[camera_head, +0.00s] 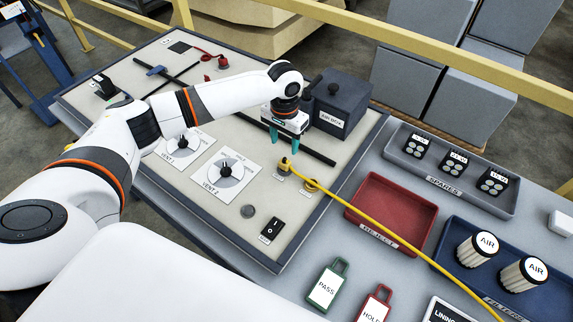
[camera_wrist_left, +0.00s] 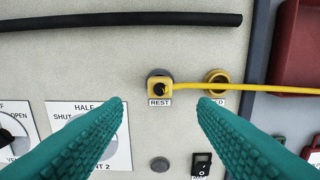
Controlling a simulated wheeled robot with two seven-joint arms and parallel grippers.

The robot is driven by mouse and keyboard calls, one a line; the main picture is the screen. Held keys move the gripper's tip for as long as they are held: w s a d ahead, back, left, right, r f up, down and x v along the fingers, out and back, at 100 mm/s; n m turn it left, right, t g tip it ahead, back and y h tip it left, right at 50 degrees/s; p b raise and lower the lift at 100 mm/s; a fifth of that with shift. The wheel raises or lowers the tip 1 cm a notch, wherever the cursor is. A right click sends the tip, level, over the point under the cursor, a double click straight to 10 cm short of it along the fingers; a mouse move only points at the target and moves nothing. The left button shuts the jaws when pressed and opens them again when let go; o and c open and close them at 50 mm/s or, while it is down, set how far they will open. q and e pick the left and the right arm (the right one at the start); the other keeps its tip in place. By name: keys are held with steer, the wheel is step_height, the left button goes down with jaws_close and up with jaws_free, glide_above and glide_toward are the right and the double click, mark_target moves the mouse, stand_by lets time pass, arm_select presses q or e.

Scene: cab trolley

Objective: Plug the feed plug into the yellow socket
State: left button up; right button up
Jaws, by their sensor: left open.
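The yellow feed plug (camera_head: 285,162) sits on the spot labelled REST on the pale panel, its yellow cable running off to the right. In the left wrist view the plug (camera_wrist_left: 159,88) has a dark centre and lies between and beyond the fingertips. The yellow socket (camera_head: 311,185) is a ring just right of the plug. In the wrist view the cable crosses the lower part of the socket (camera_wrist_left: 217,75), and a finger partly hides its label. My left gripper (camera_head: 285,139), with teal fingers, is open and empty, above and apart from the plug. My right gripper is not in view.
A dark box (camera_head: 341,103) stands close to the right of my left wrist. A black bar (camera_head: 300,144) runs across the panel near the plug. Vent dials (camera_head: 226,170) and a rocker switch (camera_head: 271,230) are nearby. A red tray (camera_head: 392,212) lies right, under the cable.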

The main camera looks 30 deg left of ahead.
mark_target(285, 162)
arm_select(q)
step_height(285, 162, down, 2)
steer(key=shift+f+b, duration=0.15)
steer(key=shift+b, duration=1.1)
step_height(285, 162, down, 3)
steer(key=b, duration=0.3)
steer(key=shift+b, duration=0.4)
steer(key=shift+f, duration=1.75)
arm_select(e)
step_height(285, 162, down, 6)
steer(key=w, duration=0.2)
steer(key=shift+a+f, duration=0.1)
arm_select(q)
steer(key=shift+p, duration=0.4)
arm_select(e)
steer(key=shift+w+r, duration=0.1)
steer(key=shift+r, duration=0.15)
arm_select(q)
steer(key=shift+p, duration=0.35)
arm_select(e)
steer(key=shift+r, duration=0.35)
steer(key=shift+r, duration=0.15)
arm_select(q)
steer(key=shift+p, duration=0.65)
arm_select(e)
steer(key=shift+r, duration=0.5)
